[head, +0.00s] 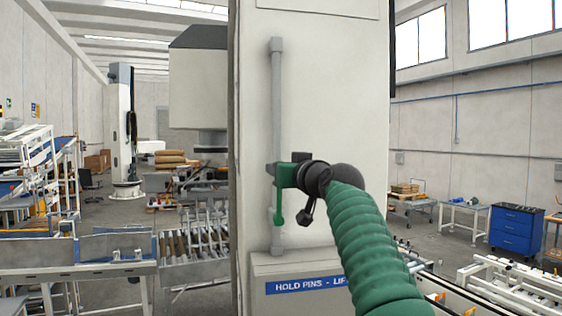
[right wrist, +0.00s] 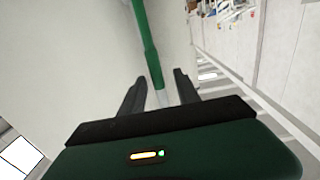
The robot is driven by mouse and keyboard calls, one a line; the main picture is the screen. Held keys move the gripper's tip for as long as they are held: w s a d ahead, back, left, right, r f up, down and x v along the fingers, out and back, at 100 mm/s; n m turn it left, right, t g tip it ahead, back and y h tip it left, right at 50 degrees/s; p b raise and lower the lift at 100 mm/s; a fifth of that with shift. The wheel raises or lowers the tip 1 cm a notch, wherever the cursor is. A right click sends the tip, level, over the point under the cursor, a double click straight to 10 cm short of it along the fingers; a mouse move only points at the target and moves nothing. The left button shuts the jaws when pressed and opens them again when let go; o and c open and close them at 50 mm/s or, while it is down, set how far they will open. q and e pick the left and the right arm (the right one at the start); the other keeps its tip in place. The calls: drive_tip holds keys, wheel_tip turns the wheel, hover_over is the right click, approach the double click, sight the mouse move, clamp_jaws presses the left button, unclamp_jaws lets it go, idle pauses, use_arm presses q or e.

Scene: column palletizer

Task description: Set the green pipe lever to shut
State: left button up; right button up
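A thin green lever (head: 279,207) hangs down along an upright grey pipe (head: 277,90) on the front of a pale column. My right gripper (head: 273,171) is at the pipe, just above the visible part of the lever, and hides the lever's upper part in the head view. In the right wrist view the green lever (right wrist: 147,45) runs from the top edge down to between the two black fingers of my right gripper (right wrist: 158,80). The fingers stand apart, with gaps on both sides of the lever. My left gripper is in neither view.
The pale column (head: 330,90) fills the middle. Below the pipe is a ledge with a blue sign (head: 305,284). A roller conveyor (head: 195,243) lies to the left. A blue drawer cabinet (head: 516,230) stands far right.

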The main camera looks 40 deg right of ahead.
drive_tip(key=shift+w+d+f, duration=0.1)
drive_tip(key=shift+w+f, duration=0.05)
drive_tip(key=shift+w, duration=0.25)
drive_tip(key=c, duration=0.5)
drive_tip(key=shift+d, duration=0.25)
clamp_jaws()
drive_tip(key=shift+a, duration=0.1)
